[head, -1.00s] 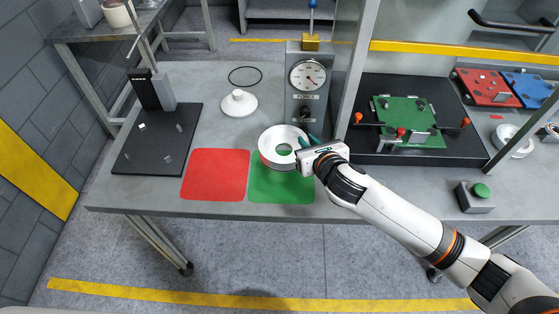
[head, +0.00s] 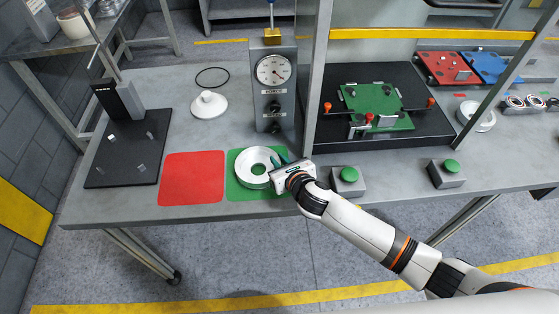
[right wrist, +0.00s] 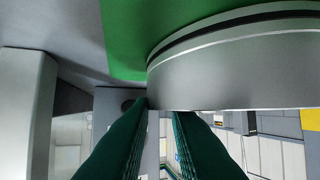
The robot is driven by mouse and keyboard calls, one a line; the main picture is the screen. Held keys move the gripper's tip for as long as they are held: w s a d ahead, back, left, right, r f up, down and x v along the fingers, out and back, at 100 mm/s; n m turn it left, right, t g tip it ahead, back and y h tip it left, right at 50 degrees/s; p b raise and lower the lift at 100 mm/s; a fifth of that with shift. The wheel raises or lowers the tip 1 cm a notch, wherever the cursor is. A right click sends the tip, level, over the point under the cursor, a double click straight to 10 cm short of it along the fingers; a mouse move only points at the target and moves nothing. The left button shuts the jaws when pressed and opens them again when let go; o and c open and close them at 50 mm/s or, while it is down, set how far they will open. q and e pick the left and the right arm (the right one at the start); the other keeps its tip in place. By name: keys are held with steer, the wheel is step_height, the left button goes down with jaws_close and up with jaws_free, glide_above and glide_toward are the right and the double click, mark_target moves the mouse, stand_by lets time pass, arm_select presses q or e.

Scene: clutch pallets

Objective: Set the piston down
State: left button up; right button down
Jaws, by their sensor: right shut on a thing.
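The piston, a pale metal ring (head: 258,167) with a wide round hole, is at the green square (head: 236,190) on the bench. Green shows through its hole. In the right wrist view its grey side wall (right wrist: 235,75) is large and close against the green; I cannot tell whether a thin gap remains. My right gripper (head: 279,167) is shut on the ring's right side, its green fingers (right wrist: 158,108) low in the wrist view. My left gripper is not in view.
A red square (head: 192,178) lies left of the green one. Behind stand a force gauge (head: 272,90) and a white knobbed disc (head: 208,105). A green-button box (head: 347,181) is right of my gripper. A black stand (head: 125,150) is at left.

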steer(key=c, duration=1.4)
jaws_free()
steer(key=shift+o, duration=0.2)
steer(key=shift+s+r, duration=0.1)
steer(key=v, duration=1.2)
steer(key=shift+d, duration=0.1)
